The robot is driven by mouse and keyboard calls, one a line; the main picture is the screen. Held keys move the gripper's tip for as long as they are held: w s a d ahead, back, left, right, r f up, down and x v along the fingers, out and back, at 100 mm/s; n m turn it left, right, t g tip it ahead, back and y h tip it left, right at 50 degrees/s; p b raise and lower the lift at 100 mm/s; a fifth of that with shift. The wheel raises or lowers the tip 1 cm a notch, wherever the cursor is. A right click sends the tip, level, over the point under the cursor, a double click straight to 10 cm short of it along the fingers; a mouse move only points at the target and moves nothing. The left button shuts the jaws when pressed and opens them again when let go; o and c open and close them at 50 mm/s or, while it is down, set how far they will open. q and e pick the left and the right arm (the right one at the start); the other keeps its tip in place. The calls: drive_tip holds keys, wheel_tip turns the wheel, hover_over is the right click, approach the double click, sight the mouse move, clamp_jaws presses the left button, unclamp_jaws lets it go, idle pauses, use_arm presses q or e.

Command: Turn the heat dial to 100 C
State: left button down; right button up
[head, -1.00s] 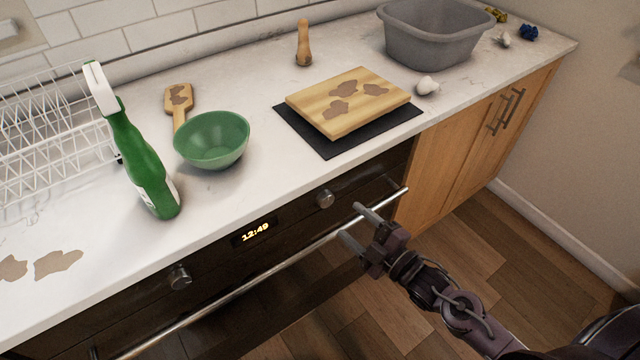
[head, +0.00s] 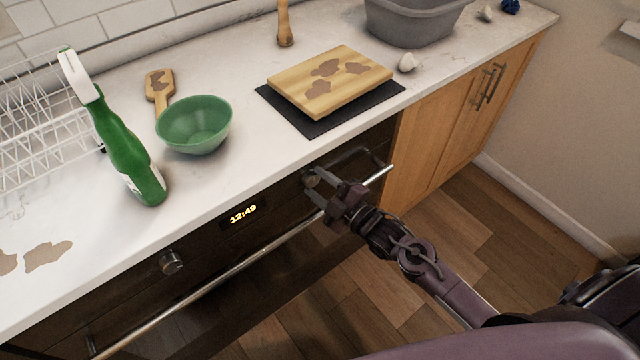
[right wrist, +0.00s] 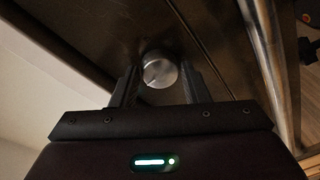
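The oven's front panel has two round metal dials. The right dial (head: 311,180) is partly hidden by my right gripper (head: 315,184) in the head view. In the right wrist view this dial (right wrist: 160,70) sits between the tips of my right gripper (right wrist: 160,88), with a gap visible on each side. The gripper is open around it. A pale mark line shows on the dial's face; no temperature scale is readable. The left dial (head: 171,262) is uncovered. I cannot tell from any label which dial sets heat. My left gripper is out of view.
The oven's handle bar (head: 240,268) runs below the dials, close to my right gripper. A clock display (head: 243,214) reads 12:49. On the counter above are a green bowl (head: 195,126), a spray bottle (head: 128,150) and a wooden board (head: 330,80).

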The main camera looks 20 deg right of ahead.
drive_tip(key=c, duration=0.5)
drive_tip(key=shift+c, duration=0.2)
drive_tip(key=m+p, duration=0.1)
drive_tip(key=m, duration=0.4)
drive_tip(key=shift+t, duration=0.4)
drive_tip(key=m+p, duration=0.2)
drive_tip(key=m, duration=0.3)
drive_tip(key=shift+m+t, duration=0.3)
drive_tip(key=shift+m, duration=0.1)
drive_tip(key=m+h+p, duration=0.1)
drive_tip(key=m+p, duration=0.1)
drive_tip(key=m, duration=0.4)
drive_tip(key=shift+a+f+t, duration=0.1)
drive_tip(key=shift+t, duration=0.3)
drive_tip(key=m+h+p, duration=0.1)
drive_tip(key=m+p, duration=0.1)
drive_tip(key=m, duration=0.4)
drive_tip(key=shift+s+a, duration=0.1)
drive_tip(key=shift+f+m, duration=0.1)
drive_tip(key=shift+m, duration=0.2)
